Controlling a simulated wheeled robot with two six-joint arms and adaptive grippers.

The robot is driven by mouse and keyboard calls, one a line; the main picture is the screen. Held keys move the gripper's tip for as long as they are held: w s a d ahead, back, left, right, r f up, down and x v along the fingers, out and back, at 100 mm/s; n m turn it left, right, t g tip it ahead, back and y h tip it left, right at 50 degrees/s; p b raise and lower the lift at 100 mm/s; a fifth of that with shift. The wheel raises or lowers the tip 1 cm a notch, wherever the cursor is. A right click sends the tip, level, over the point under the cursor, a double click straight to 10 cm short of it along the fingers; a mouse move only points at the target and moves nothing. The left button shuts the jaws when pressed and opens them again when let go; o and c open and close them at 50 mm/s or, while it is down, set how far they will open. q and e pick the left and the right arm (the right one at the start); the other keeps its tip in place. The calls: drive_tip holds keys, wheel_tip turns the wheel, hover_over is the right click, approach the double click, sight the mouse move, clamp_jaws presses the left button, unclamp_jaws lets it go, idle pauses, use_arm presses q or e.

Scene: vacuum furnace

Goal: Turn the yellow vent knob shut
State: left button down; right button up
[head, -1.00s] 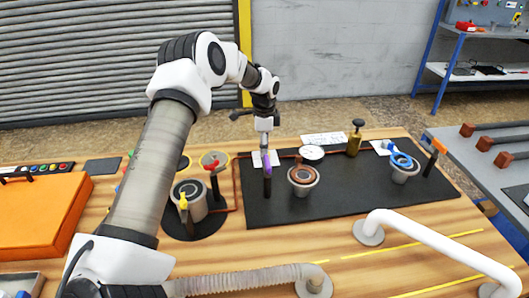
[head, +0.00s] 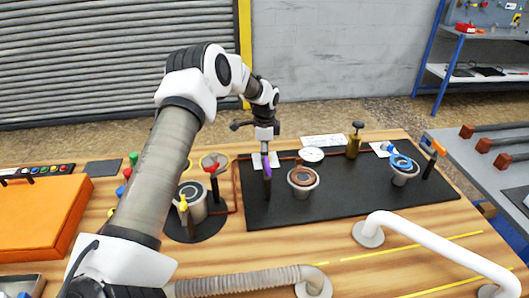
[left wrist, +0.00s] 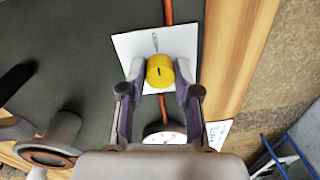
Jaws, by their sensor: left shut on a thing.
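The yellow vent knob (left wrist: 160,71) is round, with a short dark line on its top. It sits on a white card (left wrist: 157,45) crossed by a copper pipe. In the left wrist view the left gripper (left wrist: 159,80) has one finger on each side of the knob and is shut on it. In the head view the left gripper (head: 265,150) points down over the white card on the black mat (head: 330,200), and I cannot make out the knob there. The right gripper is in neither view.
A purple-handled lever (head: 267,171) stands just in front of the gripper. A gauge (head: 312,155) and a copper-topped port (head: 303,180) are to its right, a red-handled valve (head: 211,170) to its left. A white rail (head: 440,238) stands at front right.

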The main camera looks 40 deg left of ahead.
use_arm(q)
drive_tip(key=n+p, duration=0.3)
drive_tip(key=shift+s+d+r+n, duration=0.1)
drive_tip(key=shift+r+n, duration=0.05)
drive_tip(key=shift+n, duration=0.15)
drive_tip(key=n+p, duration=0.2)
drive_tip(key=n, duration=0.2)
drive_tip(key=shift+n+p, duration=0.3)
drive_tip(key=shift+p, duration=0.1)
drive_tip(key=n+p, duration=0.1)
drive_tip(key=n, duration=0.3)
drive_tip(key=shift+d+n+g+p, duration=0.1)
drive_tip(key=shift+n+g+p, duration=0.2)
drive_tip(key=shift+p, duration=0.05)
drive_tip(key=n+p, duration=0.1)
drive_tip(key=n, duration=0.3)
drive_tip(key=shift+n, duration=0.4)
drive_tip(key=c, duration=0.8)
unclamp_jaws()
drive_tip(key=shift+w+f, duration=0.2)
drive_tip(key=shift+r, duration=0.1)
